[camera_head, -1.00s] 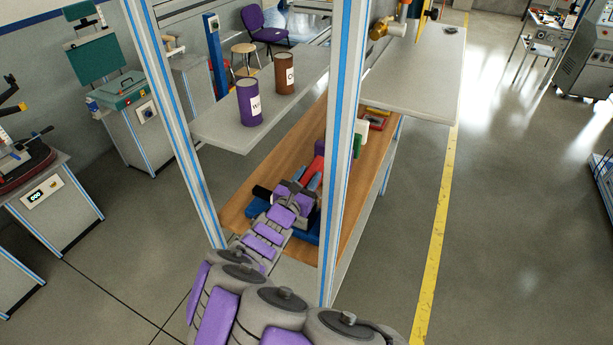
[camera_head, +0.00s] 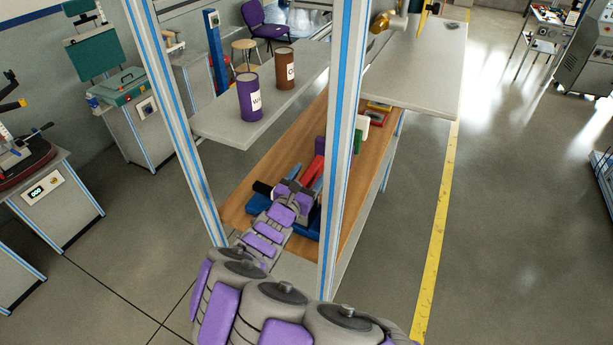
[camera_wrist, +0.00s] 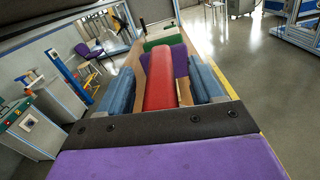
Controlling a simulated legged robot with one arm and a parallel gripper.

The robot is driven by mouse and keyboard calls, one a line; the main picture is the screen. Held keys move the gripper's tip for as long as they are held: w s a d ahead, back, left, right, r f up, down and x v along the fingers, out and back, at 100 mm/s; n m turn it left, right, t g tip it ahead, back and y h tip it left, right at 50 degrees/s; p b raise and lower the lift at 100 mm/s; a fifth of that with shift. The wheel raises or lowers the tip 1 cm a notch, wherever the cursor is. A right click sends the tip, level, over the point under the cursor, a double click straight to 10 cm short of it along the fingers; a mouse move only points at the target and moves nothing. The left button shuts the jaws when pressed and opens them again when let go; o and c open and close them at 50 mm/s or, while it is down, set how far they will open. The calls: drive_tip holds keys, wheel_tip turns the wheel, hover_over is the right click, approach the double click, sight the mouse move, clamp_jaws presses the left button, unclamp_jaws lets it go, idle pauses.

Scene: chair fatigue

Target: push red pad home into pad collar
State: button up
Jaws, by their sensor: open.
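The red pad (camera_wrist: 160,85) is a long red block in the middle of the wrist view, pointing away from me. It also shows in the head view (camera_head: 313,168), over the wooden bench top. My gripper (camera_wrist: 163,72) is open, with a blue-grey finger on each side of the red pad and visible gaps. In the head view my gripper (camera_head: 307,176) reaches between the frame posts. A purple block (camera_wrist: 181,60) stands just beyond the pad at the right. I cannot pick out the pad collar with certainty; the pad's far end meets things partly hidden behind it.
A green block (camera_wrist: 160,41) lies farther along the wooden bench (camera_head: 252,185). Blue parts (camera_head: 262,207) lie under my wrist. Posts (camera_head: 342,150) stand close on both sides of my arm. A grey shelf (camera_head: 215,128) holds a purple can (camera_head: 249,97) and a brown can (camera_head: 285,69).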

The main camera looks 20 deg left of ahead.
drive_tip(key=s+a+p, duration=0.1)
drive_tip(key=s+p, duration=0.8)
drive_tip(key=s, duration=0.8)
drive_tip(key=shift+s+a+f, duration=0.2)
drive_tip(key=shift+a, duration=0.05)
